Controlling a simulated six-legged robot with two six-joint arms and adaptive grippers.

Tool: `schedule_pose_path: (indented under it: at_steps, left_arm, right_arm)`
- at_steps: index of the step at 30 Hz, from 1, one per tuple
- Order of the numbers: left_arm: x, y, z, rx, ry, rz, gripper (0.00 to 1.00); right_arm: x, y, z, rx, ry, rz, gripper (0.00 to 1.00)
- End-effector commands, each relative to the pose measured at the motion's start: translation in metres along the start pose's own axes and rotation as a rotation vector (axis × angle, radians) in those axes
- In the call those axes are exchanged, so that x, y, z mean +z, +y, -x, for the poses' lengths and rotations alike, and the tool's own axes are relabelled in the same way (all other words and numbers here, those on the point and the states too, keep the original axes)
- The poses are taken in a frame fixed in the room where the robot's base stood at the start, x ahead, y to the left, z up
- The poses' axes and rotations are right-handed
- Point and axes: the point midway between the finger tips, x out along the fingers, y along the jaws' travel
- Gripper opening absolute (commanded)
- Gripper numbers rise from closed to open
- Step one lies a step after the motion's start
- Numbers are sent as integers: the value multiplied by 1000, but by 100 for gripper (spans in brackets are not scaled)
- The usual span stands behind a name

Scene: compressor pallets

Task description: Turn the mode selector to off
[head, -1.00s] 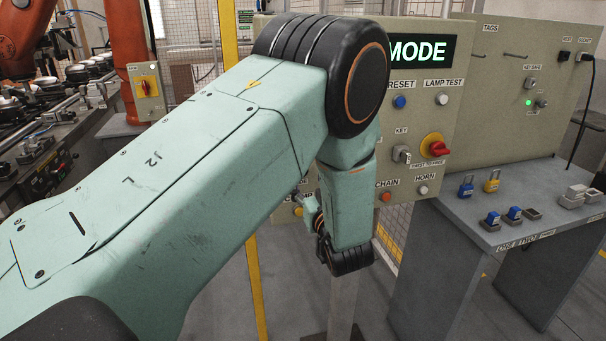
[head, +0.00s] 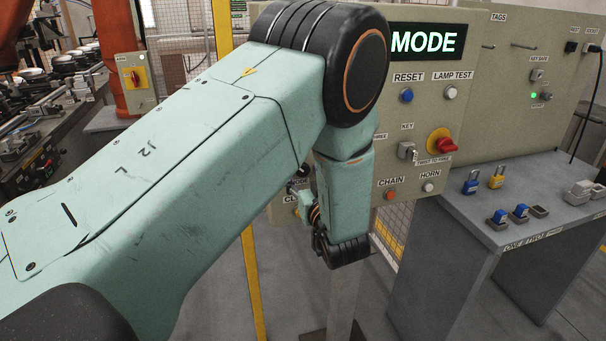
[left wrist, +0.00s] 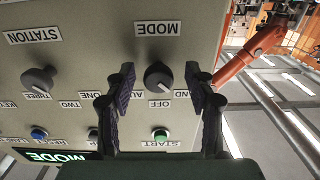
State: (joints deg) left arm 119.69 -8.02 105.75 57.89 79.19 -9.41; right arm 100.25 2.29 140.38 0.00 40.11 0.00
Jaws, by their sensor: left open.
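The mode selector (left wrist: 158,75) is a dark round knob on the beige panel, under the MODE label, seen upside down in the left wrist view. The OFF label (left wrist: 160,103) and a partly covered label ending in ND are beside it. A pale mark on the knob seems to point toward the lower right of the picture, near ND. My left gripper (left wrist: 160,68) is open, with one dark finger on each side of the knob; contact cannot be told. My right gripper is not in view.
The station selector (left wrist: 38,80) is beside the mode knob. A grey bench (head: 470,215) with padlocks stands at the right.

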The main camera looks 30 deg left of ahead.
Motion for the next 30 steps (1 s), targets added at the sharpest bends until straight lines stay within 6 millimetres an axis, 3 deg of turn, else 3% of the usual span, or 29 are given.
schedule_pose_path:
  at_steps: [8,27,30]
  left_arm:
    - [0,0,2,0,1,0,54]
    - [0,0,0,1,1,-1,0]
    - [0,0,0,2,2,-1,0]
  right_arm:
    - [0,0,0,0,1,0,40]
    - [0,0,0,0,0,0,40]
    - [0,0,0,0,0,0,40]
